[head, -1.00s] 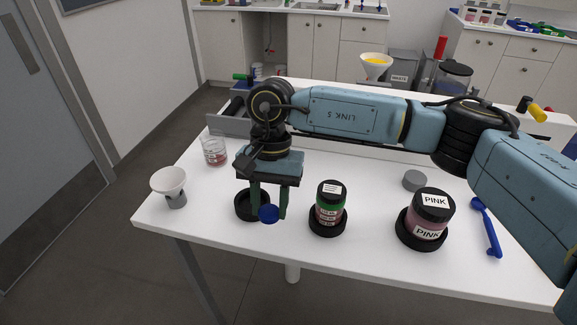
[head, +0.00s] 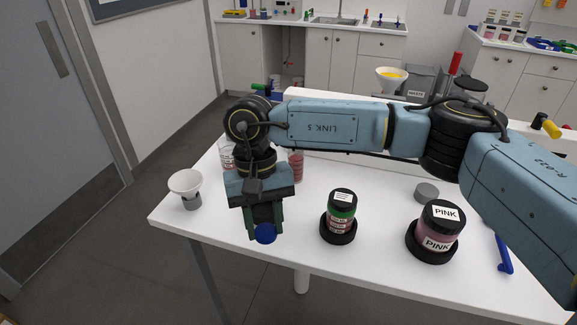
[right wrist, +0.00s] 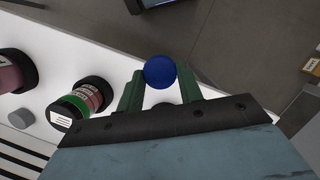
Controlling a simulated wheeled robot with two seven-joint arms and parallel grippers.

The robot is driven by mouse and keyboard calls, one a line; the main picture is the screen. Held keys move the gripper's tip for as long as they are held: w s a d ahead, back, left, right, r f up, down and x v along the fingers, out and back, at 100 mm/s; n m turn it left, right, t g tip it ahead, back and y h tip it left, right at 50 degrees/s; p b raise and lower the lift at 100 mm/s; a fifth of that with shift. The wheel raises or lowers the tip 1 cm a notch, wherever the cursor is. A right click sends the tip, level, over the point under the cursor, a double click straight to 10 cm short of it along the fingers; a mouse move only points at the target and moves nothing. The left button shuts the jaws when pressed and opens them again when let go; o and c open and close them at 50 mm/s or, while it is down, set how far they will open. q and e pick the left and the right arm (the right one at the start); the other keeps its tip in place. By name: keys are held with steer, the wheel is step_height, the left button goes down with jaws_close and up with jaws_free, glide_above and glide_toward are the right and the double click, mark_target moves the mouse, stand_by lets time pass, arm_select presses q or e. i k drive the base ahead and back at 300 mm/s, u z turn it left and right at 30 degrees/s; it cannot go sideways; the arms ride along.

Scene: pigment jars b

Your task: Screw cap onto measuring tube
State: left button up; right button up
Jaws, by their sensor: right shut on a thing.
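My right gripper (head: 264,226) is shut on a blue cap (head: 265,233), held at its fingertips over the front part of the white table. In the right wrist view the cap (right wrist: 160,72) sits between the two green fingers (right wrist: 160,90), its round face showing. A narrow vessel with pinkish-red contents (head: 297,166) shows partly behind my right arm; it may be the measuring tube, but I cannot tell for sure. My left gripper is not in view.
A green-labelled jar (head: 341,213) and a pink jar (head: 437,229) stand in black holders to the right. A white funnel on a grey base (head: 187,185) stands left; a beaker (head: 226,155) is partly hidden.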

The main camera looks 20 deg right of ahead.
mark_target(296, 159)
steer(key=u, duration=1.4)
steer(key=k, duration=1.2)
steer(key=z, duration=1.35)
steer(key=i, duration=0.5)
steer(key=u, duration=0.05)
